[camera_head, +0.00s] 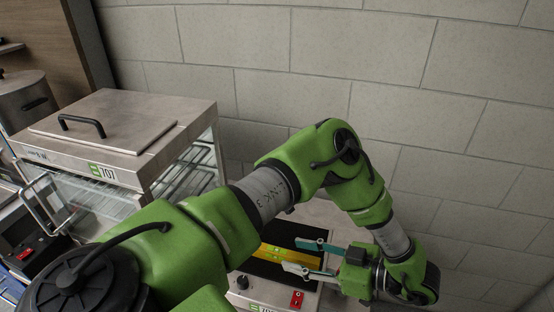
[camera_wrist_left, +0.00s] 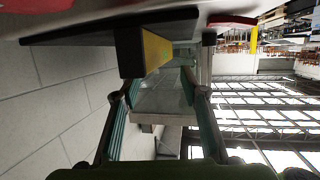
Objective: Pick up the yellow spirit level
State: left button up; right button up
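The yellow spirit level (camera_head: 276,252) lies on the black top of a small metal appliance, below the middle of the head view and partly hidden by my left arm and gripper. My left gripper (camera_head: 292,254) is open, its two teal-lined fingers pointing left, with the level showing between them in the picture. In the left wrist view the level (camera_wrist_left: 156,47), with a dark end, appears just beyond the tips of the open left gripper (camera_wrist_left: 167,88), nearer the left finger. Nothing is held. My right gripper is not in view.
The appliance (camera_head: 262,289) has a black knob (camera_head: 242,282) and a red switch (camera_head: 296,299) on its front. A steel and glass cabinet (camera_head: 150,112) with a handled lid stands to the left, a metal pot (camera_head: 22,98) beyond it. A block wall (camera_head: 300,60) closes the back.

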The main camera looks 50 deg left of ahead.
aim_at(278, 249)
pick_arm(q)
jog(key=x, duration=0.2)
jog(key=p+x, duration=0.1)
jog(key=x, duration=0.1)
jog(key=shift+w+f, duration=0.1)
jog(key=shift+w, duration=0.15)
jog(key=shift+s+a+f, duration=0.1)
jog(key=shift+a, duration=0.15)
jog(key=shift+d, duration=0.1)
jog(key=shift+c, duration=0.8)
grip_shut()
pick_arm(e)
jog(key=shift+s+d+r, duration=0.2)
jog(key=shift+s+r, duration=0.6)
